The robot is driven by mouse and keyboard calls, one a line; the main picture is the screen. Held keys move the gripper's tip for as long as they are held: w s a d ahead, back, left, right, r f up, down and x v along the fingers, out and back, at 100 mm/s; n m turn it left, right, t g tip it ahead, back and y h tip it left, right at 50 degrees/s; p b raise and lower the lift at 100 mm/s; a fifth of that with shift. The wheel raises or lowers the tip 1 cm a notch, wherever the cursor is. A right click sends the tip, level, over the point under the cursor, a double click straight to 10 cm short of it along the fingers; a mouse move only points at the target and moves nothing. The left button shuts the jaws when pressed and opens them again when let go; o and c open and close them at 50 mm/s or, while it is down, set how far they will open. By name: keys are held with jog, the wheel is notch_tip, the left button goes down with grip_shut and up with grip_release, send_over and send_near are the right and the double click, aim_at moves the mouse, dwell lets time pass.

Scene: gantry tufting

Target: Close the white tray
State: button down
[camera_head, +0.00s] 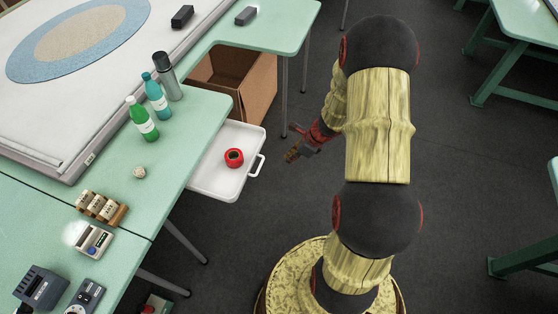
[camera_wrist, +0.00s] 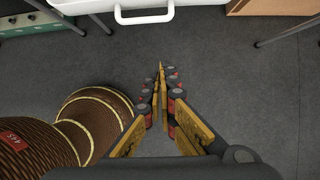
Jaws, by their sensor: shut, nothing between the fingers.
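The white tray (camera_head: 222,185) sticks out from under the green table, pulled open, with a white handle (camera_head: 257,165) on its outer edge. A red tape roll (camera_head: 234,158) lies in it. In the wrist view the tray's front (camera_wrist: 100,5) and its handle (camera_wrist: 144,16) show at the top edge, ahead of my gripper. My gripper (camera_head: 290,155) is to the right of the tray in the head view, apart from the handle. In the wrist view its fingertips (camera_wrist: 161,68) meet, with nothing between them.
The green table (camera_head: 190,120) holds a green bottle (camera_head: 141,120), a teal bottle (camera_head: 156,98) and a grey flask (camera_head: 167,76). An open cardboard box (camera_head: 262,95) stands on the floor behind the tray. Table legs stand nearby. The dark floor between gripper and tray is clear.

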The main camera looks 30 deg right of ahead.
jog(key=w+a+f+b, duration=0.4)
jog(key=w+a+f, duration=0.1)
jog(key=w+f, duration=0.1)
jog(key=shift+w+f, duration=0.15)
jog(key=shift+f, duration=0.7)
jog(key=p, duration=0.8)
send_near(219, 152)
jog(key=x, duration=0.6)
jog(key=shift+w+f, duration=0.1)
jog(key=shift+w, duration=0.05)
